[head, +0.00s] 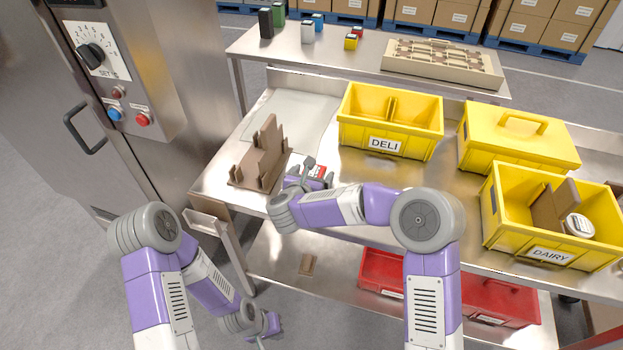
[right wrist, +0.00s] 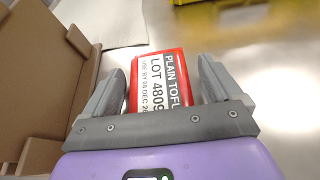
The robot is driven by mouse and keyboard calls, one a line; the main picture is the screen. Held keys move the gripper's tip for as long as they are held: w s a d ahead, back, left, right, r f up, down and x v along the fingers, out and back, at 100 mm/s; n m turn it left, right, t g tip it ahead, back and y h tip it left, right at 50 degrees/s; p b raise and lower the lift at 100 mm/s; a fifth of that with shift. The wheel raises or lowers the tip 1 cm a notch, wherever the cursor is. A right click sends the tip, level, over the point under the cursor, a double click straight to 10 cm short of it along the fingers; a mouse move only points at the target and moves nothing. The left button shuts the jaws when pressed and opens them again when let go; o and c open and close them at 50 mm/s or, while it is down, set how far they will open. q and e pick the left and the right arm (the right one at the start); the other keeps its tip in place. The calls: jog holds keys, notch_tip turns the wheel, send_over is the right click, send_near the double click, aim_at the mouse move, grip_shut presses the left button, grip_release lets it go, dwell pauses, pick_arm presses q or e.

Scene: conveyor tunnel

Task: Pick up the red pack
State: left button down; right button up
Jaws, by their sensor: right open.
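The red pack (head: 320,170) lies on the steel table, just right of the brown cardboard holder. In the right wrist view the red pack (right wrist: 155,98) has a white label reading PLAIN TOFU. My right gripper (head: 308,170) is low at the pack. Its fingers stand open on both sides of the pack, with a gap visible on each side (right wrist: 160,72). In the head view the gripper and wrist partly cover the pack. My left gripper (head: 268,332) hangs low near the bottom edge of the head view, away from the table top; its jaws are too small to read.
The cardboard holder (head: 250,172) stands close left of my right gripper. A yellow DELI bin (head: 350,132) is behind it; a lidded yellow box (head: 520,150) and a yellow DAIRY bin (head: 500,232) are to the right. Red bins (head: 385,272) sit on the lower shelf. A control cabinet (head: 140,70) stands left.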

aim_at(312, 172)
jog(key=c, duration=1.2)
notch_tip(312, 172, up, 10)
jog(key=p, duration=0.3)
jog(key=shift+r, duration=0.1)
jog(key=shift+c, duration=0.2)
jog(key=o, duration=0.6)
jog(key=c, duration=0.9)
